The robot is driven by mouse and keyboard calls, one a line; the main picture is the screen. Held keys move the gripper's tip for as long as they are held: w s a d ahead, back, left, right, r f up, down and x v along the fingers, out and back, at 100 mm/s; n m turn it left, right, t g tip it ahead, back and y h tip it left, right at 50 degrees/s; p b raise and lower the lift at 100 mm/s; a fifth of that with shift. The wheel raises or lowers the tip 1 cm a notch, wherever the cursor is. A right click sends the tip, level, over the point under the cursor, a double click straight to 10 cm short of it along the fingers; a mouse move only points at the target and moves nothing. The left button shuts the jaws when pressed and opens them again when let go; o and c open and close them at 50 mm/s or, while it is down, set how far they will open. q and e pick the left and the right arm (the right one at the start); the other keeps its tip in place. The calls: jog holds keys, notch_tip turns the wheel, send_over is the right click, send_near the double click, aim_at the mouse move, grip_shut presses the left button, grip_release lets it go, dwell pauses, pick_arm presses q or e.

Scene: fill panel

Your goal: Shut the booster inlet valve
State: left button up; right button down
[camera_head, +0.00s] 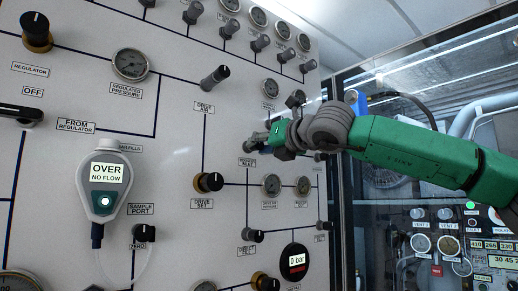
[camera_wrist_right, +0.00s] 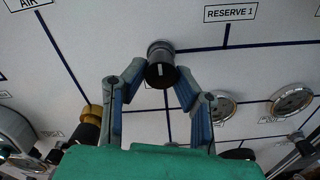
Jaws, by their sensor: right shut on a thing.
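The booster inlet valve is a black round knob (camera_wrist_right: 161,72) with a pale mark, on the white panel in the right wrist view. My right gripper (camera_wrist_right: 159,86) has one blue-grey finger on each side of it and is shut on it. In the head view my right gripper (camera_head: 262,141) reaches the panel from the right, just above a small label (camera_head: 247,162) that seems to read inlet. There the gripper mostly hides the knob. My left gripper is not in view.
The drive air handle (camera_head: 215,77) is up and left of my gripper, and the drive set knob (camera_head: 208,182) is below left. Gauges (camera_head: 271,184) sit close below. A grey sample meter (camera_head: 107,184) reads "OVER NO FLOW". A round display (camera_head: 295,261) reads 0 bar.

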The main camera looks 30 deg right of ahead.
jog(key=shift+w+f, duration=0.1)
jog(key=shift+f, duration=0.15)
jog(key=c, duration=1.4)
grip_release()
jog(key=shift+o, duration=0.7)
jog(key=shift+w+d+r, duration=0.1)
jog(key=shift+d, duration=0.1)
jog(key=shift+s+r, duration=0.1)
jog(key=shift+s, duration=0.25)
jog(key=s+d, duration=0.1)
jog(key=s, duration=1)
jog(key=shift+f, duration=0.2)
jog(key=shift+s, duration=0.1)
jog(key=shift+d, duration=0.1)
